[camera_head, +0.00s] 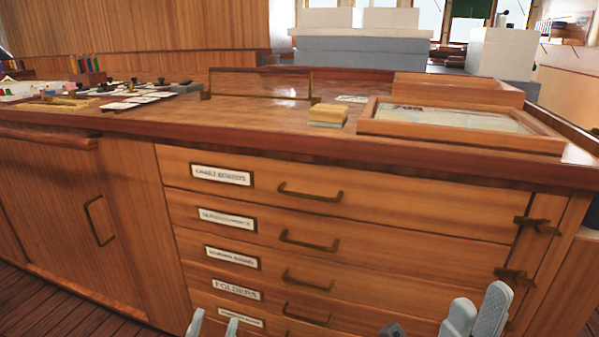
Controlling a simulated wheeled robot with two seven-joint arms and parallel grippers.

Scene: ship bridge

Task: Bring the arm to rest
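My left gripper (213,326) shows only its two grey fingertips at the bottom edge of the head view. They stand apart with nothing between them, in front of the lower drawers. My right gripper (478,312) is at the bottom right, larger in view, with two light grey fingers raised. Its fingers look apart and no object shows in them. The rest of both arms is out of view or cut off by the lower edge. A small dark part shows at the bottom between them.
A wooden chart cabinet (352,192) fills the view, its labelled drawers looking shut. On its top are a framed chart tray (540,143), a yellow block (327,114), and papers (133,102) with pens at left. A cupboard door (50,200) is at left; brass latches (537,225) are at right.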

